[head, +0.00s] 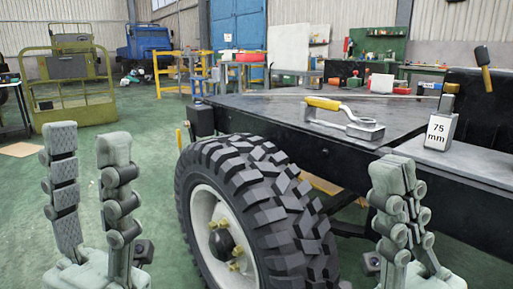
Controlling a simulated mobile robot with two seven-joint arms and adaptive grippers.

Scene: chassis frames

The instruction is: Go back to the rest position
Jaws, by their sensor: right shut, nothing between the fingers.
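My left gripper (88,148) stands upright at the lower left, its two fingers wide apart with only green floor between them. It is left of the big black tyre and touches nothing that I can see. My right gripper (398,170) stands upright at the lower right, its fingers together and nothing between them. It is in front of the dark chassis frame (290,118), and whether it touches the frame cannot be told.
A wheel with a black tyre (285,215) is between my grippers. A hammer (484,68) shows at the far right. A yellow-green metal platform (72,95) stands back left. Green floor is free at left.

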